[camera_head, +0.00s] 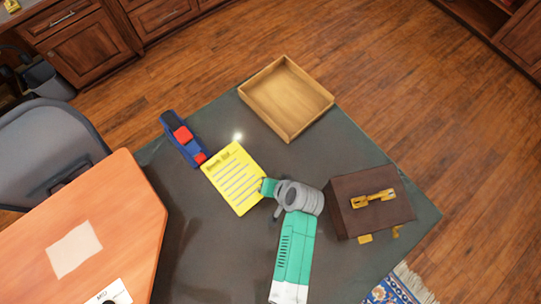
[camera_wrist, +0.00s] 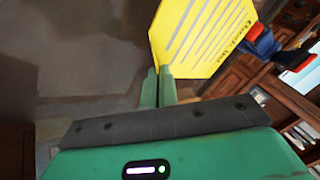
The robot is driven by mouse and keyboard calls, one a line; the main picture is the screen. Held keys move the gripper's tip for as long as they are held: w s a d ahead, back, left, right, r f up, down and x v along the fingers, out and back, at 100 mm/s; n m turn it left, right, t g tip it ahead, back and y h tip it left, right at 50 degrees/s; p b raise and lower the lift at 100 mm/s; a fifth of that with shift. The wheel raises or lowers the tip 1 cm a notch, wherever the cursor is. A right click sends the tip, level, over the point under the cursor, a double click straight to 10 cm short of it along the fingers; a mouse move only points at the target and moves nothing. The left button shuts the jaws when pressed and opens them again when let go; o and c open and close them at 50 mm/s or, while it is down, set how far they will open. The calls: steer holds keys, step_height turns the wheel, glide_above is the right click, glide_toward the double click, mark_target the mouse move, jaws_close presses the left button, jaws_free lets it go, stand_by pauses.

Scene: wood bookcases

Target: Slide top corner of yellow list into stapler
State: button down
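The yellow list (camera_head: 235,178) is a sheet with a heading and several dark lines, tilted, with its heading end toward the stapler. The blue and red stapler (camera_head: 184,138) is at the upper left of the list, and the list's top left corner appears close to its lower end. I cannot tell whether they touch. My green gripper (camera_head: 266,187) meets the list at its right edge near the bottom. In the wrist view my gripper's fingers (camera_wrist: 160,84) are close together on a corner of the list (camera_wrist: 200,38). The stapler (camera_wrist: 265,45) shows past the heading end.
On the dark grey table (camera_head: 200,225) are an open wooden tray (camera_head: 309,120) at the back and a brown briefcase (camera_head: 342,210) with gold fittings at the right. An orange-brown desk (camera_head: 125,190) with a white sheet (camera_head: 75,249) and a grey chair (camera_head: 40,150) are at left.

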mark_target(254, 169)
steer(key=f, duration=0.1)
steer(key=b, duration=0.1)
steer(key=f+b, duration=0.1)
steer(key=shift+w+a+f, duration=0.2)
steer(key=shift+w+f, duration=0.05)
steer(key=shift+f, duration=0.05)
steer(key=shift+w+a+r, duration=0.15)
steer(key=shift+w+a, duration=0.65)
steer(key=shift+w, duration=0.2)
steer(key=shift+w+a, duration=0.3)
steer(key=shift+w, duration=0.1)
steer(key=shift+w+a+b, duration=0.45)
steer(key=shift+w+a, duration=0.5)
steer(key=shift+w, duration=0.1)
steer(key=c, duration=1.6)
jaws_free()
